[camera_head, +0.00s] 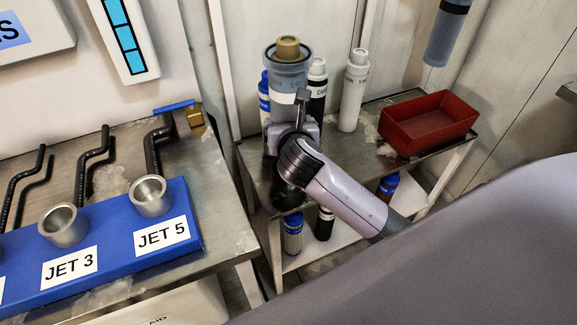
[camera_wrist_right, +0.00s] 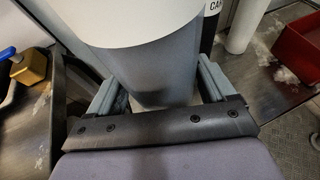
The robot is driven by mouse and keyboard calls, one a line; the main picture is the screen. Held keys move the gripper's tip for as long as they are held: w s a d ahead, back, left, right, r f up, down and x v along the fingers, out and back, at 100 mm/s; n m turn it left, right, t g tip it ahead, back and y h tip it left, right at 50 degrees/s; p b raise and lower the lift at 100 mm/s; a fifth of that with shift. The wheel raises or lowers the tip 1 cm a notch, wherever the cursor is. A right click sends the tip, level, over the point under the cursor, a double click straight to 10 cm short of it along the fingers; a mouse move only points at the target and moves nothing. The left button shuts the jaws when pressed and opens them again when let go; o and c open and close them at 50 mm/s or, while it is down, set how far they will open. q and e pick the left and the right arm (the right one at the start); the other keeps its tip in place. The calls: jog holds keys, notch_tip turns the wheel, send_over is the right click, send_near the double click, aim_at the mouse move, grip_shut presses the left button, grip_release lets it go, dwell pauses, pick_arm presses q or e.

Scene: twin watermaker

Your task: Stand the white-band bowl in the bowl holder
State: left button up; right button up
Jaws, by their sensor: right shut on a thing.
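The white-band bowl (camera_head: 287,78) is a grey-blue cylinder with a white band and a tan-brown piece at its top. It is upright over the left end of the steel cart. My right gripper (camera_head: 296,118) is shut on it, low on its body. In the right wrist view the two fingers (camera_wrist_right: 158,95) lie on either side of the grey bowl (camera_wrist_right: 165,70), below its white band. The gripper hides the bowl's foot, so I cannot tell whether it touches anything below. I cannot make out the bowl holder. My left gripper is not in view.
A blue jet rack (camera_head: 110,240) stands on the left bench. Another grey bowl (camera_head: 446,35) hangs at upper right.

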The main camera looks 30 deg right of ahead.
notch_tip(320, 180, down, 6)
jog(key=shift+r+b, duration=0.1)
jog(key=shift+b, duration=0.7)
jog(key=shift+f, duration=0.8)
notch_tip(320, 180, down, 4)
jog(key=shift+b, duration=0.95)
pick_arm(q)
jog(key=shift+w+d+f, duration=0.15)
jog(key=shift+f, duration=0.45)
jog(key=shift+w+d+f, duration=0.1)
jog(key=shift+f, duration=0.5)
pick_arm(e)
jog(key=o, duration=1.2)
jog(key=shift+f, duration=0.2)
jog(key=shift+c, duration=0.2)
